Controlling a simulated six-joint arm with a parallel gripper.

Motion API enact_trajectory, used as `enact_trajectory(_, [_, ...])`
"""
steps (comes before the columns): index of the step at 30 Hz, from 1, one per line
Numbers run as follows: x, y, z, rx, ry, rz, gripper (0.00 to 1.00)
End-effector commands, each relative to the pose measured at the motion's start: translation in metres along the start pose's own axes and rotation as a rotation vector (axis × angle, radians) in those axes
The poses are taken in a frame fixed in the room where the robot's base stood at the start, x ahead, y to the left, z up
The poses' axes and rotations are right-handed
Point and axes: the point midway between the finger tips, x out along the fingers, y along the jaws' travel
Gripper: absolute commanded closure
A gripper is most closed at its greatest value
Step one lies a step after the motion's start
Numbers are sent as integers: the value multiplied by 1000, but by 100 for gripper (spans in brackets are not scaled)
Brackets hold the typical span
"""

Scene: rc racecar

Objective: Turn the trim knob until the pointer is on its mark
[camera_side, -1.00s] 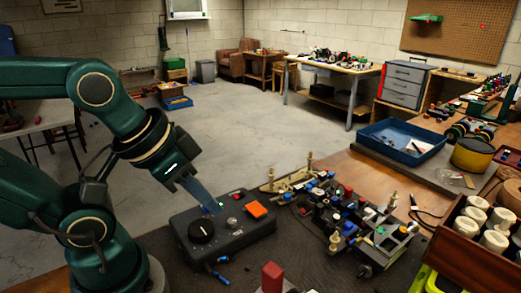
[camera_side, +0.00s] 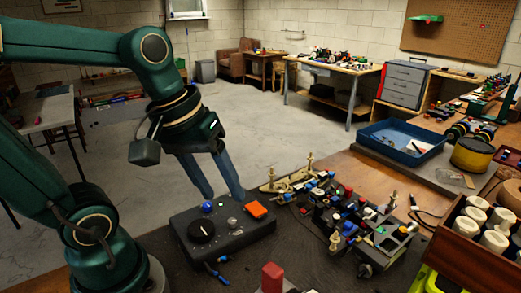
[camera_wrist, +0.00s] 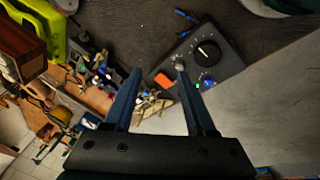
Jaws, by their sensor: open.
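A dark control box (camera_side: 223,240) lies on the bench mat. It carries a round black knob (camera_side: 201,231) with a pale line on its top; I cannot tell from here whether that line is on a mark. The knob also shows in the wrist view (camera_wrist: 208,53). A small grey knob (camera_side: 232,223), a blue ball-topped part (camera_side: 207,207) and an orange block-like button (camera_side: 257,209) sit on the same box. My gripper (camera_side: 222,197) is open and empty, its fingers apart and pointing down near the box's far edge, behind the black knob.
A partly built racecar (camera_side: 355,225) stands close to the right of the box. A red block (camera_side: 272,277) stands in front. Small blue-handled tools (camera_side: 215,272) lie before the box. A blue tray (camera_side: 402,143) and a wooden crate (camera_side: 480,250) are farther right.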

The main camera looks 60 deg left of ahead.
Motion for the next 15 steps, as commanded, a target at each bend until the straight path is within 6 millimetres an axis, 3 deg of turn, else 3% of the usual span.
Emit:
enact_trajectory(8, [28, -39, -59, -682, -207, -77, 44])
enact_trajectory(15, [56, -98, -89, -1117, -347, -93, 44])
